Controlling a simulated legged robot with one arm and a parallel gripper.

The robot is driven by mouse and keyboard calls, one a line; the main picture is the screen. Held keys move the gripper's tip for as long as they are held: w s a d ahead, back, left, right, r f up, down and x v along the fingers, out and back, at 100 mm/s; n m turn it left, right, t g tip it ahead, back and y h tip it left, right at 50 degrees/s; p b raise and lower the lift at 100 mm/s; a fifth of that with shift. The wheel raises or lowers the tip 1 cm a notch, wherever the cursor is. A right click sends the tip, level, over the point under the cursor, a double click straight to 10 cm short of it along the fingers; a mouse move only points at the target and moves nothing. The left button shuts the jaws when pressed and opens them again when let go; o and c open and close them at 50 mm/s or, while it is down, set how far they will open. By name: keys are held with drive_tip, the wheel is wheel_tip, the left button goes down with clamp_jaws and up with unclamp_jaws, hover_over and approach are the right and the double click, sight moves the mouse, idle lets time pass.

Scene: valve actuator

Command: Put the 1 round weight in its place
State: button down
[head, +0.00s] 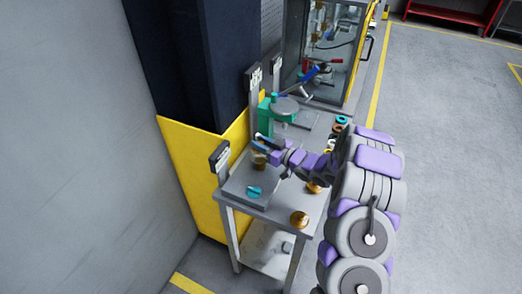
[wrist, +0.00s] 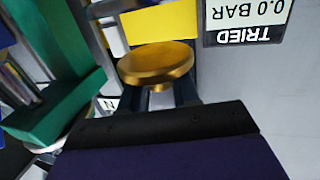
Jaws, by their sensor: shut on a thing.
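A gold round weight (wrist: 157,62) is held in my gripper (wrist: 160,97). Its broad disc faces the wrist camera and its narrower stem sits between the dark fingers. In the head view my gripper (head: 262,146) is over the left part of the grey table, between the green device and the turquoise handle. A small brass shape (head: 259,160) shows there, seemingly the held weight. The green device (head: 271,110) with a grey round top stands behind; its green body (wrist: 55,75) fills the left of the wrist view. Whether the weight touches anything below is hidden.
Two brass round pieces, one at the front (head: 299,219) and one partly behind my arm (head: 313,187), rest on the table (head: 277,208). A turquoise handle (head: 254,191) sits on a grey plate. Sign posts (head: 220,160) line the left edge. Colored rings (head: 341,120) lie at the right.

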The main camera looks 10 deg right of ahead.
drive_tip(key=shift+w+f, duration=0.15)
drive_tip(key=shift+w, duration=0.1)
drive_tip(key=shift+s+f+b, duration=0.1)
drive_tip(key=shift+f+b, duration=0.3)
drive_tip(key=shift+f, duration=1.15)
drive_tip(key=shift+f, duration=0.15)
drive_tip(key=c, duration=0.8)
unclamp_jaws()
